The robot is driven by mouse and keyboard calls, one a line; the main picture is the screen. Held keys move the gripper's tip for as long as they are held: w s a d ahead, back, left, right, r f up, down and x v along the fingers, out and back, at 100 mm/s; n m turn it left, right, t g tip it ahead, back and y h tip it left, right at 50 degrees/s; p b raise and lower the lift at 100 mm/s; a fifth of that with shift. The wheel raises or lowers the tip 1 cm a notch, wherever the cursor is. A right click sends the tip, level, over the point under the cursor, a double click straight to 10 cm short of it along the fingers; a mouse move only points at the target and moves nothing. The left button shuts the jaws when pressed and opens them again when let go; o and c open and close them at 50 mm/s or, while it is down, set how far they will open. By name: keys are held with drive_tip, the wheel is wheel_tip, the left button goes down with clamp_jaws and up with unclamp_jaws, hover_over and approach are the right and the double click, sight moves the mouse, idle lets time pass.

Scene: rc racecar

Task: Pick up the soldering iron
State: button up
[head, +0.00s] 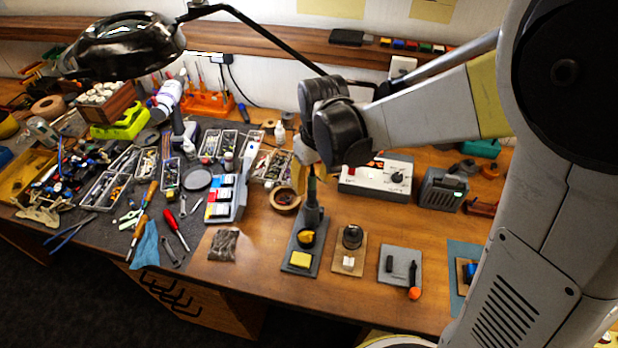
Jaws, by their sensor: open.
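The soldering iron (312,188) appears to stand upright, with a dark green handle, in the back part of its grey stand (298,270). The stand is on the wooden bench and has a yellow sponge at its front. My gripper (310,162) is directly above the iron, at the top of its handle. My dark wrist hides most of the fingers, so I cannot tell whether they touch the handle. The jaws are open.
A white control box (376,178) stands behind and right of the stand. A tan holder (349,262) and a grey tray (400,267) sit to its right. A black magnifier lamp (125,45) hangs at upper left.

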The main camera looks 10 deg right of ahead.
sight(311, 193)
drive_tip(key=f, duration=0.2)
drive_tip(key=f+b, duration=0.1)
drive_tip(key=f, duration=0.2)
drive_tip(key=shift+w+a, duration=0.15)
drive_tip(key=shift+w, duration=0.05)
clamp_jaws()
